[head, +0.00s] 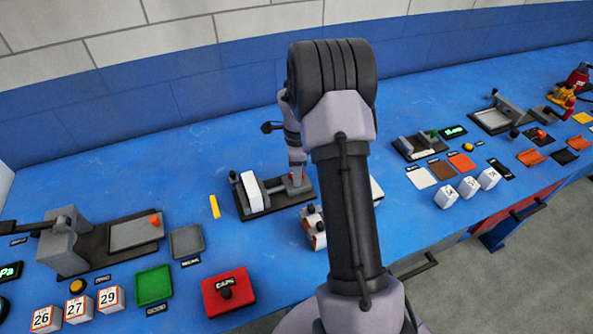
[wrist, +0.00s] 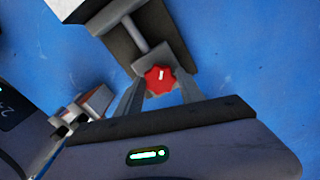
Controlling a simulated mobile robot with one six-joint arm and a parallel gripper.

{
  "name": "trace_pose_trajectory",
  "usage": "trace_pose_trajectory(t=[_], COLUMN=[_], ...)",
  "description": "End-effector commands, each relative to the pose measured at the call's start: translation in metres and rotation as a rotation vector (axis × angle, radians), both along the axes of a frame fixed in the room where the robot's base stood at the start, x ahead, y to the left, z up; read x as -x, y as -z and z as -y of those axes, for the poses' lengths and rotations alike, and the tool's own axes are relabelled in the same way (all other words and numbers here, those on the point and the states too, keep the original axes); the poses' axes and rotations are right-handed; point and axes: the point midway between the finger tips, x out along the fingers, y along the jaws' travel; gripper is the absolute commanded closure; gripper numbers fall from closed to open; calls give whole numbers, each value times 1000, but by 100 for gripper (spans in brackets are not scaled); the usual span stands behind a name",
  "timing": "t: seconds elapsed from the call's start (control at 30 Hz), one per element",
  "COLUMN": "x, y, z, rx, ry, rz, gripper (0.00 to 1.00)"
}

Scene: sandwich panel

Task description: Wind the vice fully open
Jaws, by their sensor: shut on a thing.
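The vice (head: 272,206) has a dark base and grey parts and stands on the blue bench left of my arm. A white block (head: 251,190) stands at its jaws; I cannot tell whether it is clamped. In the wrist view the vice's screw rod (wrist: 133,33) runs to a grey end block, with a red lobed knob (wrist: 158,79) bearing a white mark. My gripper (wrist: 160,90) is shut on the red knob, one finger on each side. In the head view my gripper (head: 297,179) is at the vice's right end, small and partly hidden.
White and red blocks (head: 314,230) stand close in front of the vice, partly behind my arm. A yellow strip (head: 214,206) lies to its left.

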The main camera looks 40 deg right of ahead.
Motion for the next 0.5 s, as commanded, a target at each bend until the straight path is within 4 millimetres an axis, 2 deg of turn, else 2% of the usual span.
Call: trace_pose_trajectory(t=[0.27,0.5], x=[0,0], y=[-1,-2], z=[0,0], rx=[0,0], ry=[-104,-307], rz=[0,1], gripper=[95,95])
